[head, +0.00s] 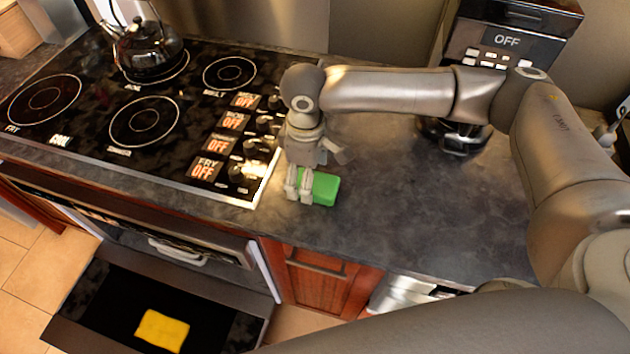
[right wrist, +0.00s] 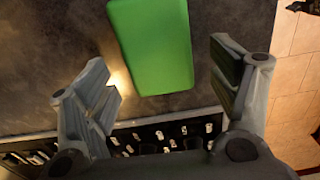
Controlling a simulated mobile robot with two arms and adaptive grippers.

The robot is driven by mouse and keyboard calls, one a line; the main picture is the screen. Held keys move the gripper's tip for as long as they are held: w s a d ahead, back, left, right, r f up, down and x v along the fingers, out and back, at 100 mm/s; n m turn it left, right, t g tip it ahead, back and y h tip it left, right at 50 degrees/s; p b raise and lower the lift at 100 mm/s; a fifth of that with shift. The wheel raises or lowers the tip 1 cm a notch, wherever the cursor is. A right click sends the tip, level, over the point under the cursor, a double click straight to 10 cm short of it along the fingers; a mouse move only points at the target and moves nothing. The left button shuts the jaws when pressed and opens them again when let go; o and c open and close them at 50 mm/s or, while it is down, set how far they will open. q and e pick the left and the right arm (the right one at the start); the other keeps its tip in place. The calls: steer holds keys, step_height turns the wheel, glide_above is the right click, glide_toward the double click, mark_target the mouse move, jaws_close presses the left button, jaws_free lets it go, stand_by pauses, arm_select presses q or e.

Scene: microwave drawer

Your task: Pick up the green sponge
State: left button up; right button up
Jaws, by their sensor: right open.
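The green sponge (head: 325,188) lies on the dark countertop, just right of the stove's control strip in the head view. In the right wrist view the sponge (right wrist: 154,48) is at the top middle, ahead of the fingertips and roughly between the lines of the two fingers. My right gripper (head: 299,188) is at the sponge's left end in the head view. In the right wrist view my right gripper (right wrist: 168,75) is open, with its fingers well apart and nothing held. I cannot tell whether a finger touches the sponge. My left gripper is not in view.
A black stovetop (head: 185,110) with a kettle (head: 148,50) is on the left. A coffee machine (head: 500,45) stands at the back right. The oven drawer below is open, with a yellow item (head: 162,330) on it. Countertop (head: 420,205) right of the sponge is clear.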

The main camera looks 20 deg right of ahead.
steer(key=shift+s+f, duration=0.1)
steer(key=shift+f, duration=0.95)
steer(key=shift+c, duration=1.2)
steer(key=c, duration=0.6)
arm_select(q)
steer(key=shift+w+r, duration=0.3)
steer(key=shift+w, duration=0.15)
